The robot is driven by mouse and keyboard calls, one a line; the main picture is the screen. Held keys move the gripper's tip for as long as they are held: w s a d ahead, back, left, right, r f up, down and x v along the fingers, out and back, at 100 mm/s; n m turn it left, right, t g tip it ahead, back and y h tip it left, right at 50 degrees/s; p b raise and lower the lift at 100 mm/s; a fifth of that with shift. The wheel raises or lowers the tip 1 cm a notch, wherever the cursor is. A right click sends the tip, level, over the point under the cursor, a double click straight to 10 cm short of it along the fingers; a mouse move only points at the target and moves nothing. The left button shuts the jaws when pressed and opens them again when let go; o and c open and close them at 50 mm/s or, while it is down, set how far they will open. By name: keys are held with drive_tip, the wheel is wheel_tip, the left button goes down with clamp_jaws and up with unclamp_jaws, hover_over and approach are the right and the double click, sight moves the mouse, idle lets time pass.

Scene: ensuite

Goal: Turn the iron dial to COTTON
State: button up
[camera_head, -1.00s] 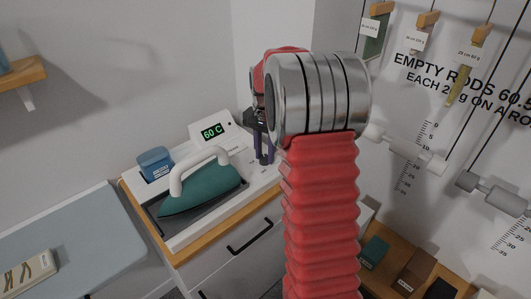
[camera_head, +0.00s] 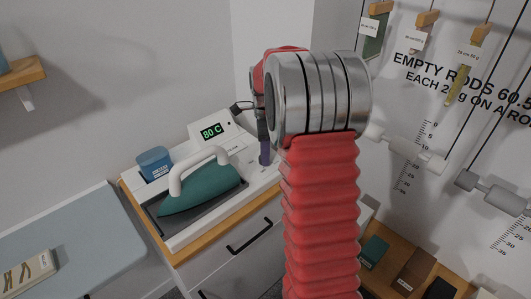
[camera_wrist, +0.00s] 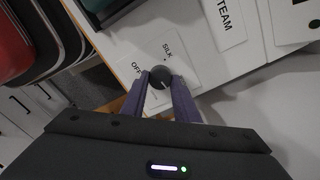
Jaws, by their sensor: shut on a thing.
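The dark round dial (camera_wrist: 161,75) is between the fingertips of my gripper (camera_wrist: 160,82) in the wrist view. The purple fingers touch it from both sides. Labels OFF (camera_wrist: 137,67) and SILK (camera_wrist: 167,50) show beside the dial. A small light mark shows on the dial, but I cannot tell which setting it points to. No COTTON label is readable. In the head view, the teal iron (camera_head: 203,188) with its white handle rests on the station. The display (camera_head: 211,131) reads 80 C. My arm hides most of the gripper there.
A blue box (camera_head: 155,163) stands at the back left of the white station, on a wood-topped drawer unit (camera_head: 232,250). An ironing board (camera_head: 70,240) lies at the left. Hanging rods and weights (camera_head: 403,150) are on the right wall.

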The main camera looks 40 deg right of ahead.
drive_tip(key=m, duration=0.5)
drive_tip(key=shift+w+r+m, duration=0.15)
drive_tip(key=shift+r+m, duration=0.05)
drive_tip(key=shift+m, duration=0.1)
drive_tip(key=m, duration=0.4)
drive_tip(key=shift+m, duration=0.4)
drive_tip(key=o, duration=1.1)
drive_tip(key=shift+s+a+f, duration=0.1)
drive_tip(key=shift+s+f, duration=0.05)
drive_tip(key=shift+s, duration=0.05)
drive_tip(key=shift+c, duration=0.2)
wheel_tip(320, 180, up, 14)
